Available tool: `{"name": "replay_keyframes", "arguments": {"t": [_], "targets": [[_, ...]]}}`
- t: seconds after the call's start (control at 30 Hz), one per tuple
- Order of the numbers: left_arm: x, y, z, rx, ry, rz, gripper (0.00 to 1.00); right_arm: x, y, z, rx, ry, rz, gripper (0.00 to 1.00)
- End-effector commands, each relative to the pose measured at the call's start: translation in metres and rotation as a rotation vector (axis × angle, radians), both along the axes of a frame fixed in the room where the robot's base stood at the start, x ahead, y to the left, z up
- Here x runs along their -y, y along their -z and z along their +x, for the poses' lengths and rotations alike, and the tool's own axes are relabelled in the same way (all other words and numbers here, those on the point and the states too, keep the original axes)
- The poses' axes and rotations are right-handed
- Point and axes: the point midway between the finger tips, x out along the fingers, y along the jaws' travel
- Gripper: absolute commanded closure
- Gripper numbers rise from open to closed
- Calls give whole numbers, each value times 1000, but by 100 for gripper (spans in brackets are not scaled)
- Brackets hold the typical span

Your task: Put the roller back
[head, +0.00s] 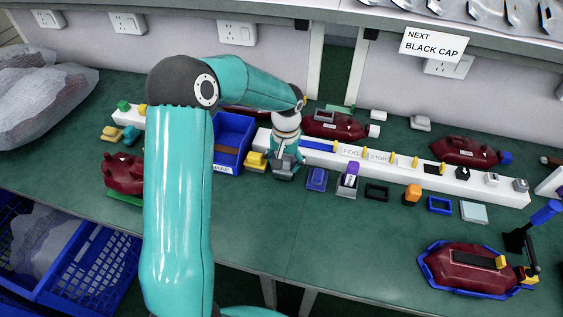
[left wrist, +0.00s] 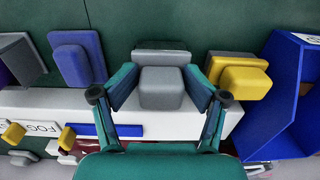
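A blue-handled tool (head: 545,212), which looks like the roller, stands tilted at the far right by a black holder (head: 515,240). I cannot tell whether it rests in that holder. My left gripper (head: 285,158) is low over the bench, pointing down at a grey stepped block. In the left wrist view its two fingers (left wrist: 162,85) stand either side of the grey block (left wrist: 160,90), apparently open. Whether they touch it I cannot tell. My right gripper is not in view.
A yellow block (left wrist: 240,78) and blue bin (head: 232,132) flank the grey block. A blue block (head: 317,178) lies on its other side. A white rail (head: 400,168) runs behind. A dark red lamp (head: 465,268) lies in a blue tray at right. The bench front-centre is clear.

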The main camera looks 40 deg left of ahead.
Motion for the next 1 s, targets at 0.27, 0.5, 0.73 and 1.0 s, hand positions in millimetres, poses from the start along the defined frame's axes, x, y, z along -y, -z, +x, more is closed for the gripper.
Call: {"name": "replay_keyframes", "arguments": {"t": [0.27,0.5,0.73,1.0], "targets": [[0,-25,2,7,0,3,34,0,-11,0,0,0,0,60],[1,-76,3,9,1,3,34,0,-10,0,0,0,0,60],[1,-118,3,7,0,3,34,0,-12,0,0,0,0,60],[2,-133,2,4,1,1,34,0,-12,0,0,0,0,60]]}}
